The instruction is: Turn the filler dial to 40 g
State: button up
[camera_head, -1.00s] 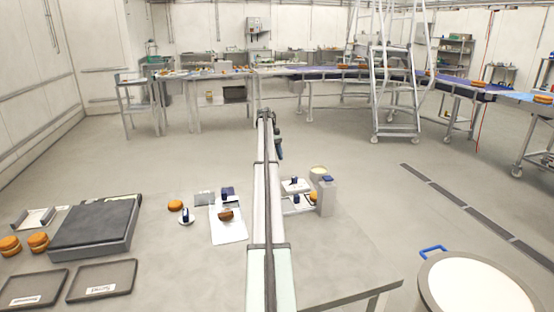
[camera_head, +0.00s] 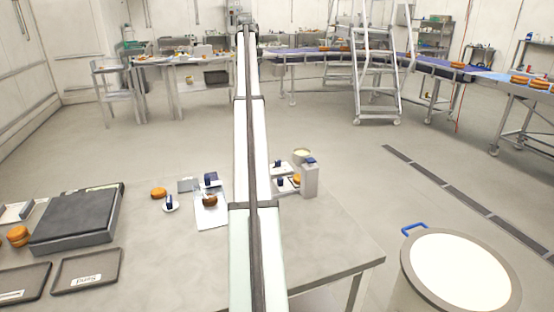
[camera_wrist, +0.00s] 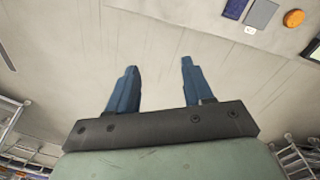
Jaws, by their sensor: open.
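A pale, box-shaped unit (camera_head: 309,180) with a blue top stands on the table, right of my arm. It looks like the filler, but no dial marks or readings can be made out. Small white stands with blue parts (camera_head: 280,182) are beside it, partly behind my arm. A filled round (camera_head: 296,179) is next to the unit. In the wrist view my gripper (camera_wrist: 158,64) is open, with two blue fingers apart and nothing between them. In the head view my arm reaches up and away, and its fingers cannot be made out.
On the table (camera_head: 335,240) are a dark-topped machine (camera_head: 75,218), grey trays (camera_head: 87,268), a white board (camera_head: 211,217) and a round (camera_head: 158,192). A large white-topped drum (camera_head: 460,270) stands at the right. The table's front right is clear.

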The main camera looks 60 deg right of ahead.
jog(key=s+a+f+m+h, duration=0.15)
jog(key=s+f+m, duration=0.25)
jog(key=f+m, duration=0.55)
jog(key=m+g+h, duration=0.2)
jog(key=m, duration=0.7)
send_near(278, 160)
jog(key=x, duration=0.8)
jog(key=shift+d+f, duration=0.15)
jog(key=shift+f, duration=0.1)
grip_shut()
